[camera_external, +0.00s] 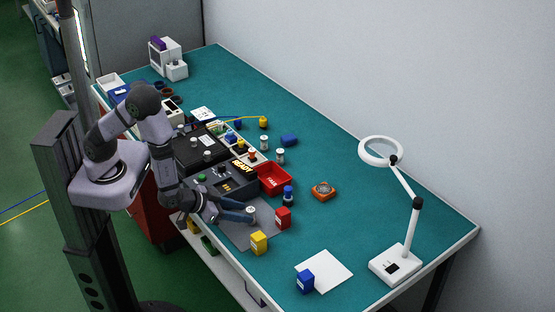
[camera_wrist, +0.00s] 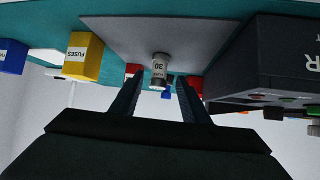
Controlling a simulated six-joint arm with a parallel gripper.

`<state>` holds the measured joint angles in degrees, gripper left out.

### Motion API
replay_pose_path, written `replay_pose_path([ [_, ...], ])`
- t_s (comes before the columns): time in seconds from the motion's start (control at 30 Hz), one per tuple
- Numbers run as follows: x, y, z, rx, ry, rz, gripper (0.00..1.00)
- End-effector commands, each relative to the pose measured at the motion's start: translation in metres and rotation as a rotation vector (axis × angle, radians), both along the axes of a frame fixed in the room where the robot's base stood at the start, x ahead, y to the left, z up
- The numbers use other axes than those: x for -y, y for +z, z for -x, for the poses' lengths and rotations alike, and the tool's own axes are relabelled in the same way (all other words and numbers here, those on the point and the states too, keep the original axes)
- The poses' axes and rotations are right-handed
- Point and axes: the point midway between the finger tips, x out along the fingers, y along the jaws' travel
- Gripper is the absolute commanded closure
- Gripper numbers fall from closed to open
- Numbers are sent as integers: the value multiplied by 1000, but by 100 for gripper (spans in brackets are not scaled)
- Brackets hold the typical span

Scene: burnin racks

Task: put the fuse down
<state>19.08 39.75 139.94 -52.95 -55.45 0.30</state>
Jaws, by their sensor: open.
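A fuse with a pale label reading 30 (camera_wrist: 159,66) is at the grey mat (camera_wrist: 125,32); it looks upright. In the external view the fuse (camera_external: 252,214) shows at the tips of my gripper (camera_external: 248,212), above or on the grey mat (camera_external: 238,234). In the wrist view my gripper (camera_wrist: 159,78) is open, with one dark finger on each side of the fuse's near end. Gaps show between the fingers and the fuse. Whether the fuse's base fully meets the mat is hard to tell.
A yellow fuses box (camera_external: 259,243), a red box (camera_external: 283,219) and a blue-topped fuse (camera_external: 288,196) stand close by. The dark tester marked READY (camera_external: 232,182) and a red tray (camera_external: 273,178) lie behind. A blue box (camera_external: 305,282) sits by white paper.

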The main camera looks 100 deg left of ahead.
Motion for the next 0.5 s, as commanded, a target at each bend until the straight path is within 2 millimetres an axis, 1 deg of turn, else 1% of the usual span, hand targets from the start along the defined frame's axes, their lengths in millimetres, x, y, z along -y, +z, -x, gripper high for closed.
replay_pose_path([
  [0.33,-14,-20,-24,-1,4,1,58],
  [0.5,-18,-25,-30,0,2,0,58],
])
